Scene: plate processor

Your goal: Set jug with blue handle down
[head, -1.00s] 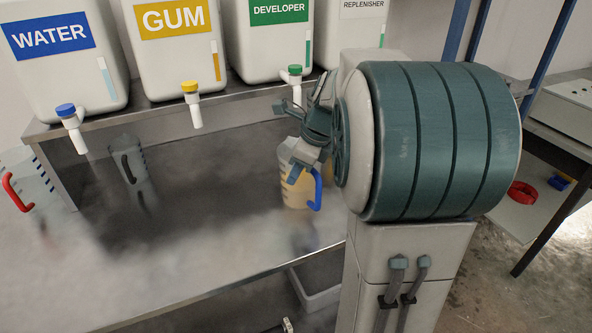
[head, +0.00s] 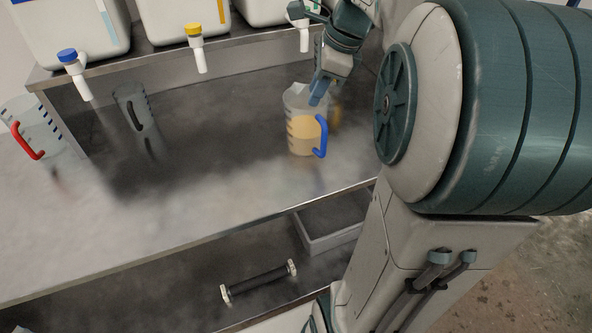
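The jug with the blue handle (head: 302,132) is clear with amber liquid inside. It stands upright on the steel bench (head: 225,190), right of the middle, its handle towards the right front. My gripper (head: 319,86) is at the jug's upper right rim, angled down from the upper right. One blue finger overlaps the rim in the picture. The fingers look spread and not clamped on the jug, though the far one is partly hidden. Whether a finger still touches the rim cannot be told.
A jug with a red handle (head: 45,128) stands at the left end of the bench, and a jug with a dark handle (head: 135,108) near the shelf's left side. White containers with a blue tap (head: 69,56) and a yellow tap (head: 195,32) overhang the back. The bench's front middle is clear.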

